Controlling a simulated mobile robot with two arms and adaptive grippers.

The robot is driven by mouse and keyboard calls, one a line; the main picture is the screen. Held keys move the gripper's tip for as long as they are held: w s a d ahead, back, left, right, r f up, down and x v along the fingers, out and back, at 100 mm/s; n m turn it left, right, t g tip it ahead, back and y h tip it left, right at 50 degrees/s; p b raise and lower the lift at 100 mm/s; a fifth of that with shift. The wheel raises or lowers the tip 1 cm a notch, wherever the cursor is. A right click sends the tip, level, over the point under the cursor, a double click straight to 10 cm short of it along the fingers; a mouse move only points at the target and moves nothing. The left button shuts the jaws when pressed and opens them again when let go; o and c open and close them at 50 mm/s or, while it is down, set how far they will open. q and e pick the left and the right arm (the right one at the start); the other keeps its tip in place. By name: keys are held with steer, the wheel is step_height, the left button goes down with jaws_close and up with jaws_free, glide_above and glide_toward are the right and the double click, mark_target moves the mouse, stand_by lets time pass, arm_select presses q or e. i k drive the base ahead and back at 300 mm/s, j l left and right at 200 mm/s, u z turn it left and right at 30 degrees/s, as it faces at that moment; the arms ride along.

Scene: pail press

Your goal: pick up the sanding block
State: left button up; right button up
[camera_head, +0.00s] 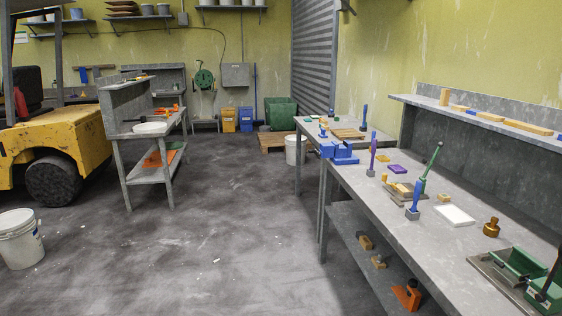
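I cannot tell for certain which object is the sanding block. Small block-like things lie on the long grey workbench (465,255) at the right: a flat purple block (398,169) and a small tan block (443,197). Wooden pieces (365,242) lie on its lower shelf, and a wooden block (445,97) stands on the raised ledge behind. Neither of my grippers shows in the head view, so nothing can be told about what they hold.
Upright handled tools (414,212), a white slab (455,215), a brass-coloured knob (491,227) and a green vise (518,264) crowd the workbench. A white pail (20,240) and a yellow forklift (60,140) stand left. The middle floor is clear.

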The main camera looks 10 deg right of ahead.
mark_target(322, 135)
steer(key=i, duration=2.05)
steer(key=i+z, duration=0.2)
steer(key=i, duration=0.3)
steer(key=i+z, duration=0.15)
steer(key=i, duration=0.3)
steer(key=i+j+z, duration=0.2)
steer(key=i, duration=0.3)
steer(key=i+z, duration=0.2)
steer(key=i, duration=0.25)
steer(key=i+j+z, duration=0.2)
steer(key=i, duration=0.25)
steer(key=j, duration=0.1)
